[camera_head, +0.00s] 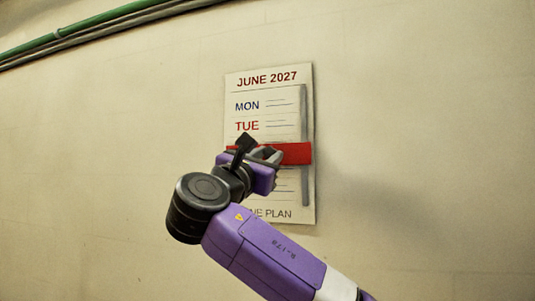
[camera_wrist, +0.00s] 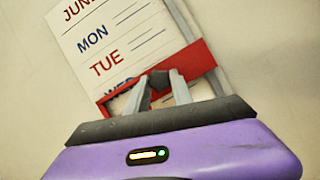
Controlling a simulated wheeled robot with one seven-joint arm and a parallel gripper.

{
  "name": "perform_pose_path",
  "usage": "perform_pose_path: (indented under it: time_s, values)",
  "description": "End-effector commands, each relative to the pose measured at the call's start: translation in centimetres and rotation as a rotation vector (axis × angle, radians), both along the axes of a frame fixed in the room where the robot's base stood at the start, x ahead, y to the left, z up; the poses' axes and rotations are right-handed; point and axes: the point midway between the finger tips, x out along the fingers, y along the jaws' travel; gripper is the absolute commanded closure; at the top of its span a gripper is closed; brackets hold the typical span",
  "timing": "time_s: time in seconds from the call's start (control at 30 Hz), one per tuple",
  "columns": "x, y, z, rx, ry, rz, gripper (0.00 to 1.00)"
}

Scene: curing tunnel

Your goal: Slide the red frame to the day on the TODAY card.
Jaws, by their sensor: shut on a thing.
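The planner board (camera_head: 270,82) hangs on the wall, headed JUNE 2027, with MON, TUE and part of WED readable. It also shows in the wrist view (camera_wrist: 105,42). The red frame (camera_head: 297,153) lies across the board below TUE. In the wrist view the frame (camera_wrist: 198,62) has its upper edge cutting across the lettering of WED, so it does not clearly surround that row. My gripper (camera_head: 268,155) is shut on the frame; its fingertips (camera_wrist: 160,80) meet there. The rows below are mostly hidden by my arm. No TODAY card is in view.
A grey vertical rail (camera_head: 304,110) runs down the board's right side, with the frame across it. Green and grey pipes (camera_head: 75,30) run along the wall at upper left. The wall around the board is bare.

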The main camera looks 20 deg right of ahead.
Motion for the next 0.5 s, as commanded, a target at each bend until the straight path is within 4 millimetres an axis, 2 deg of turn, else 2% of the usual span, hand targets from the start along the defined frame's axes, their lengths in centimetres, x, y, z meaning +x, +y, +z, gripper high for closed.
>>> perform_pose_path:
  time_s: [0.03,0.2,0.33,0.5]
  values:
    - [0.0,0.0,-2.0,0.001,0.001,0.0,1.0]
    - [0.0,0.0,-5.7,0.001,0.001,0.0,1.0]
    - [0.0,0.0,-7.7,0.001,0.0,0.001,1.0]
    - [0.0,0.0,-8.7,0.001,-0.001,-0.001,1.0]
